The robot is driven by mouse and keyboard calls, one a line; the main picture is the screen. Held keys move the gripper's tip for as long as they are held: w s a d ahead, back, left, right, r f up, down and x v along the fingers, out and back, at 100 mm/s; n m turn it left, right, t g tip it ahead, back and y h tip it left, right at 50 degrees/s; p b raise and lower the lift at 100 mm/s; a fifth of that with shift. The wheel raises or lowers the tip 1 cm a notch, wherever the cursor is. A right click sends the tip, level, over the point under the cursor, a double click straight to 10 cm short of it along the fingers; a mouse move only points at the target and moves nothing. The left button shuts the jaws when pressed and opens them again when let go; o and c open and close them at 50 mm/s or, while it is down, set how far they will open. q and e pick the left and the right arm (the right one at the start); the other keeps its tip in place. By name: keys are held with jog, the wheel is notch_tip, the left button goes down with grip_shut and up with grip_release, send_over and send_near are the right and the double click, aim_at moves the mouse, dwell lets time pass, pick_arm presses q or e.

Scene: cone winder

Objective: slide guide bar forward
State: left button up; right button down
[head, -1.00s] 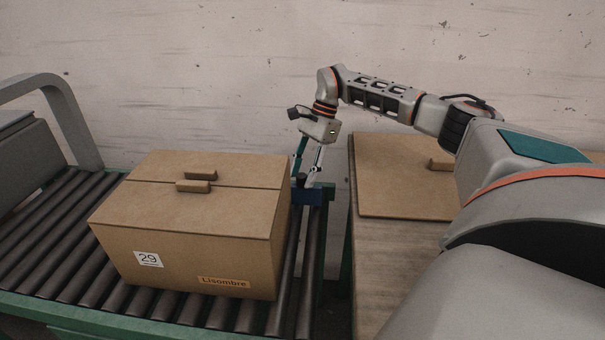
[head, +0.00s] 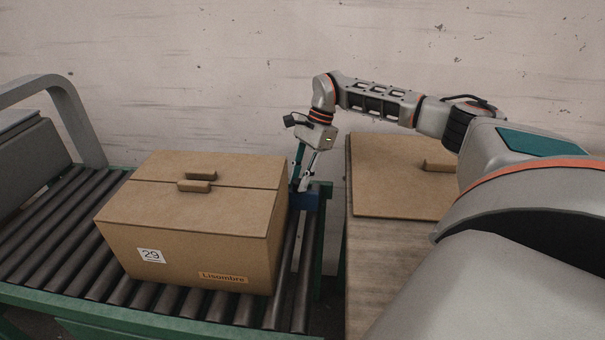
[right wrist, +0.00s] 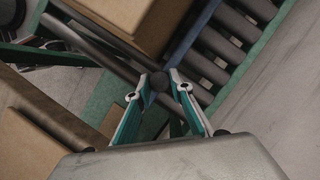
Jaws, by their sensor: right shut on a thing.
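The guide bar (head: 311,202) is a blue piece at the right side of the carton, across the roller conveyor; most of its length is hidden behind the carton in the head view. In the right wrist view the blue bar (right wrist: 192,36) runs along the carton's side. My right gripper (head: 303,184) points down above the blue piece, shut on its dark knob. The dark round knob (right wrist: 158,81) shows between the two fingertips in the right wrist view. My left gripper is not in view.
A closed carton (head: 188,235), labelled 29 and Lisombre, stands on the roller conveyor (head: 50,240) close beside the bar. A table (head: 385,270) with a brown board or box (head: 390,175) stands to the right. A grey curved frame (head: 80,120) rises at the left.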

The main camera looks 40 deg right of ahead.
jog(key=c, duration=1.8)
grip_release()
jog(key=shift+s+a, duration=0.25)
jog(key=shift+w+d+r, duration=0.1)
jog(key=shift+d+r, duration=0.05)
jog(key=v, duration=1.1)
jog(key=shift+d+r, duration=0.1)
jog(key=shift+r, duration=0.15)
jog(key=shift+r, duration=0.1)
